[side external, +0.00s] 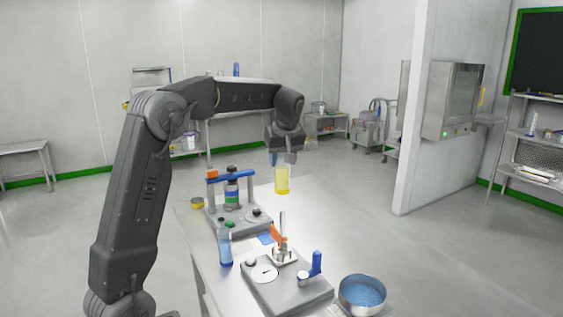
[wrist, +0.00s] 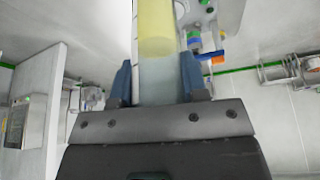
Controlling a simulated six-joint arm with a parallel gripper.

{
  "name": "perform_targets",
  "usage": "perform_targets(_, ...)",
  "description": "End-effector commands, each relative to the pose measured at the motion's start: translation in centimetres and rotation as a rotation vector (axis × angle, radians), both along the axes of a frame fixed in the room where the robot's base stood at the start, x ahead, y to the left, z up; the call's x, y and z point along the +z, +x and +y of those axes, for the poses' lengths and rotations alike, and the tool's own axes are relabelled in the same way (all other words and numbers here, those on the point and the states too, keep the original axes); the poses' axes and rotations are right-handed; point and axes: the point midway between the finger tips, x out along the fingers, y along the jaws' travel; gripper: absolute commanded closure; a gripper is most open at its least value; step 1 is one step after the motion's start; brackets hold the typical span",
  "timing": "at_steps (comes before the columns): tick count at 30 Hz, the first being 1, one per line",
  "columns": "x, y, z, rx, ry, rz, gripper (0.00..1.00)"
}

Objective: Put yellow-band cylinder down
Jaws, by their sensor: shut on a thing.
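The yellow-band cylinder (side external: 282,181) hangs upright below my gripper (side external: 283,158) in the side external view, above the far part of the white table. In the wrist view, the cylinder (wrist: 157,40) has a yellow part away from me and a clear part close to the jaws. My gripper (wrist: 158,82) has its two blue fingers on either side of the clear part, shut on it. The gap between the cylinder's lower end and the table top is hard to judge.
On the table (side external: 203,258) stand a grey device with a blue-topped frame (side external: 230,176) holding a dark bottle (side external: 232,192), a blue bottle (side external: 225,247), a second grey device (side external: 287,284) with a blue lever, and a steel bowl (side external: 362,293) of blue granules. A small yellow dish (side external: 197,203) lies at the left edge.

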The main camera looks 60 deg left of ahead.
Motion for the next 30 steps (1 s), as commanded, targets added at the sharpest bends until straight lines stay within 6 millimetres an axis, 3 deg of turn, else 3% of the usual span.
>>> perform_targets(10, 0.0, -0.1, 0.2, 0.003, 0.001, -0.001, 1.0)
perform_targets(14, -1.2, -1.0, 2.1, 0.021, 0.001, 0.003, 1.0)
perform_targets(19, -4.8, -4.3, 7.4, 0.068, 0.0, 0.009, 1.0)
perform_targets(24, -9.1, -9.6, 12.8, 0.124, -0.001, 0.01, 1.0)
perform_targets(30, -13.0, -15.3, 16.6, 0.177, -0.002, 0.005, 1.0)
